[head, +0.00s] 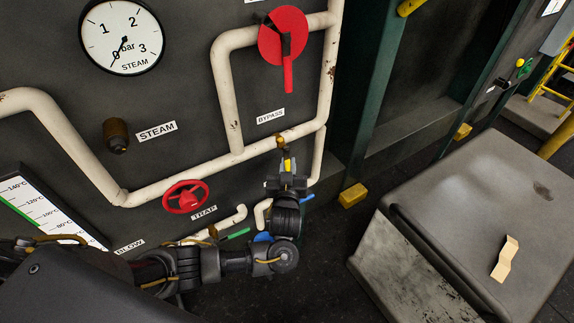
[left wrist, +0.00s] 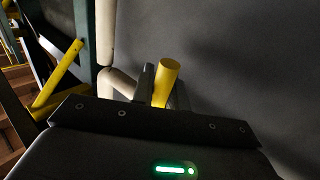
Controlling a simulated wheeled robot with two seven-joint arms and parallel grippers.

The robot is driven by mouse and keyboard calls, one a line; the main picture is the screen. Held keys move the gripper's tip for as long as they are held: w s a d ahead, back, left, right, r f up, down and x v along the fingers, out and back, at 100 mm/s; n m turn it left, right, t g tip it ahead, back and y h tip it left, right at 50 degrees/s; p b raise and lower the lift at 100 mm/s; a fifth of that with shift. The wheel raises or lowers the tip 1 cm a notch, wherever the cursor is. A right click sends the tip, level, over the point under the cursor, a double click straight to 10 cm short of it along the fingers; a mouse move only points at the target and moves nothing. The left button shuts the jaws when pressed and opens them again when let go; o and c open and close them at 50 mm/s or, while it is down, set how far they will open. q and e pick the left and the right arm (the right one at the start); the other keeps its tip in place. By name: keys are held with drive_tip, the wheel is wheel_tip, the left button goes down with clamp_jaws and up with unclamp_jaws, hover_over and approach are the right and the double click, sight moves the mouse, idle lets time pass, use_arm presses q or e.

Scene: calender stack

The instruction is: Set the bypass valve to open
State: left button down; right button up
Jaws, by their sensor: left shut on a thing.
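The bypass valve (head: 283,38) is a red disc with a red lever hanging straight down, on the pipe at the upper middle of the head view. The BYPASS label (head: 270,117) is below it. My left gripper (head: 286,160) is below that label, apart from the red lever, in front of the lower pipe. It is shut on a yellow bar (left wrist: 165,82), which stands between the fingers in the left wrist view. What the bar's hidden end joins to cannot be told. My right gripper is not in view.
White pipes (head: 175,187) run across the dark panel. A grey bench (head: 470,190) with a folded tan piece (head: 504,258) stands at the right.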

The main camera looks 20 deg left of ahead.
use_arm(q)
drive_tip(key=shift+a, duration=0.15)
drive_tip(key=shift+d+f+b, duration=0.15)
drive_tip(key=shift+d+b, duration=0.05)
drive_tip(key=shift+b, duration=0.2)
drive_tip(key=w+n+t+y+b, duration=0.1)
drive_tip(key=n+b, duration=0.1)
drive_tip(key=b, duration=0.2)
drive_tip(key=w+d+r+n+t+y+b, duration=0.1)
drive_tip(key=n+b, duration=0.1)
drive_tip(key=b, duration=0.3)
drive_tip(key=w+d+r+n+t+y+b, duration=0.1)
drive_tip(key=n+b, duration=0.2)
drive_tip(key=b, duration=0.1)
drive_tip(key=shift+w+d+b, duration=0.1)
drive_tip(key=shift+d+b, duration=0.15)
drive_tip(key=shift+b, duration=0.15)
drive_tip(key=c, duration=1.4)
unclamp_jaws()
drive_tip(key=shift+r, duration=0.1)
